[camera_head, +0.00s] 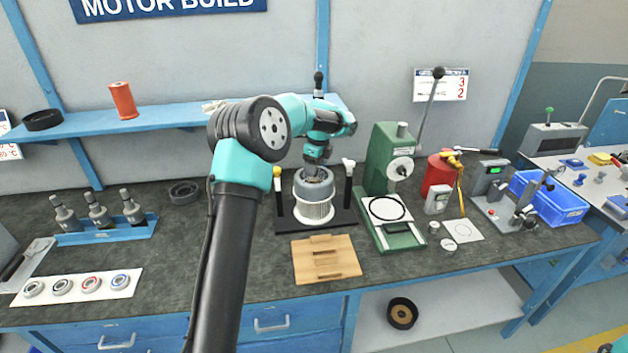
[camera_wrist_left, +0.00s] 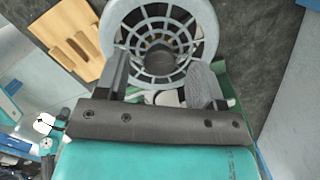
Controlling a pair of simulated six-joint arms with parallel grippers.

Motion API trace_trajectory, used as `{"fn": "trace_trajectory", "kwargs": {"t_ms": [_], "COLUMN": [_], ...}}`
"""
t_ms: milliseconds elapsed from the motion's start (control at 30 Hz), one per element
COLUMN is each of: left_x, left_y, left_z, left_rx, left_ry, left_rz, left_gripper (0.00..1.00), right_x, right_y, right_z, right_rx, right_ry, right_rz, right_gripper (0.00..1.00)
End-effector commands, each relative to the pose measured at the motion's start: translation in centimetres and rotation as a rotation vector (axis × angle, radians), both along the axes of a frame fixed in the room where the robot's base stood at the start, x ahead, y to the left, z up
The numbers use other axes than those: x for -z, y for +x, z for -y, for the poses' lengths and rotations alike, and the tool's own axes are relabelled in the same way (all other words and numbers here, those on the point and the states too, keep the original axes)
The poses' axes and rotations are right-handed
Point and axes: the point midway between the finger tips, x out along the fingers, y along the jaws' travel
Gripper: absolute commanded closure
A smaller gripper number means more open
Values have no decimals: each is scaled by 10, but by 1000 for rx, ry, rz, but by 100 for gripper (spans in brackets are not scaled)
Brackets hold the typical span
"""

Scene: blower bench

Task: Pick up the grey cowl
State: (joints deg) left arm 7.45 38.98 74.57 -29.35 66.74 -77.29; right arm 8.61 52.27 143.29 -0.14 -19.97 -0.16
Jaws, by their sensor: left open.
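The grey cowl (camera_head: 313,188), a round ring with a spoked grille, sits on top of a white ribbed cylinder (camera_head: 314,212) on a dark base plate. In the left wrist view the cowl (camera_wrist_left: 204,18) fills the upper middle, its grille facing the camera. My left gripper (camera_head: 317,166) is right above the cowl, pointing down. In the left wrist view its two fingers (camera_wrist_left: 163,80) stand apart over the near part of the cowl; I cannot tell whether they touch it. My right gripper is not in view.
Two dark posts (camera_head: 347,180) flank the cowl. A wooden block (camera_head: 326,262) lies in front of it. A green press (camera_head: 388,160) stands close on the right. A blue shelf (camera_head: 170,121) runs behind.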

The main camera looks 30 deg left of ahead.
Motion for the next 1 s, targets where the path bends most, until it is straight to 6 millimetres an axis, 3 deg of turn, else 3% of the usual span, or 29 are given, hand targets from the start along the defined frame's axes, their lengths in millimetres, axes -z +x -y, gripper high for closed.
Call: {"fn": "trace_trajectory", "kwargs": {"t_ms": [133,600,1000], "left_x": [13,13,13], "left_y": [0,0,0], "left_z": [-1,-1,-1], "left_rx": [0,1,1], "left_ry": [0,0,0], "left_rz": [-1,0,0], "left_gripper": [38,38,75], "right_x": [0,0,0], "right_y": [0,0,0], "right_z": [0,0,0], "right_rx": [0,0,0], "right_ry": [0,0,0], "right_rz": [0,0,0], "right_gripper": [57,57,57]}}
